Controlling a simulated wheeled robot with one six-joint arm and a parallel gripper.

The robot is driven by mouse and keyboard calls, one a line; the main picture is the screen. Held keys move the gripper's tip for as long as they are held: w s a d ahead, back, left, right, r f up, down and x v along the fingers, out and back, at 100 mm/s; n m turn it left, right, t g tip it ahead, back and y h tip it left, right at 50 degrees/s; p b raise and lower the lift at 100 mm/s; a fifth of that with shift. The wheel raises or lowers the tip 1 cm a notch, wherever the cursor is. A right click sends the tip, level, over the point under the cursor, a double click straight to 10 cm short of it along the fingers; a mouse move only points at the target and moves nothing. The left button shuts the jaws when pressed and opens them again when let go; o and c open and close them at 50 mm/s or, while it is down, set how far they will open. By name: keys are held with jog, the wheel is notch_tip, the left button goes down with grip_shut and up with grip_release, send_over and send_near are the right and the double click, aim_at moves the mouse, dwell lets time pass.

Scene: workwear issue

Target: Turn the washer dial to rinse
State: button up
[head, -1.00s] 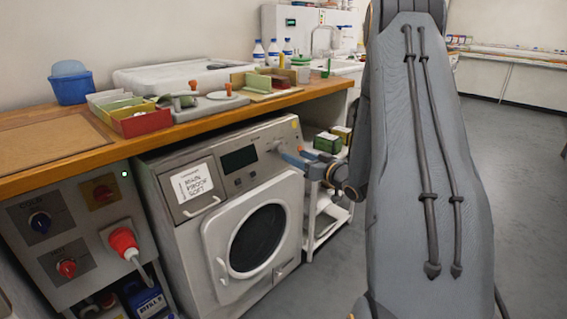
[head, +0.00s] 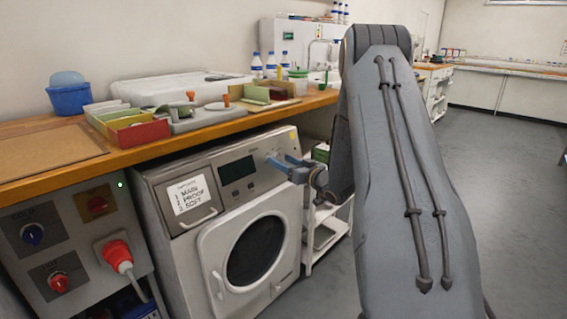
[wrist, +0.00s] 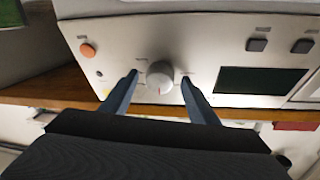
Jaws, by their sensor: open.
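The washer (head: 190,235) stands under the wooden counter, with a round door and a control panel on top. Its dial (wrist: 160,76) is a round pale knob in the middle of the wrist view. Small labels sit around it, too blurred to read. My gripper (wrist: 158,84) is open, with one blue finger on each side of the dial. I cannot tell whether the fingers touch it. In the head view my gripper (head: 282,163) is at the right end of the panel and hides the dial.
The panel also has an orange button (wrist: 87,50), a dark display (wrist: 262,80) and two dark buttons (wrist: 257,44). The wooden counter (head: 165,138) overhangs the washer. A white shelf trolley (head: 325,235) stands to its right. Open floor (head: 510,190) lies further right.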

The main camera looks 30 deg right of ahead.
jog(key=shift+c, duration=0.2)
jog(key=c, duration=1)
jog(key=shift+n, duration=0.3)
jog(key=n+y, duration=0.1)
jog(key=n, duration=0.2)
jog(key=n+y, duration=0.1)
jog(key=n, duration=0.1)
jog(key=shift+d+f+n+g+y, duration=0.1)
jog(key=shift+d+n+g+y, duration=0.15)
jog(key=shift+n+g+y, duration=0.05)
jog(key=shift+w+d+n+g+y, duration=0.1)
jog(key=shift+n+g+y, duration=0.25)
jog(key=shift+n, duration=0.85)
jog(key=shift+d+n+g+y, duration=0.15)
jog(key=shift+n+y, duration=0.3)
jog(key=shift+n, duration=0.75)
jog(key=shift+a, duration=0.1)
jog(key=o, duration=1)
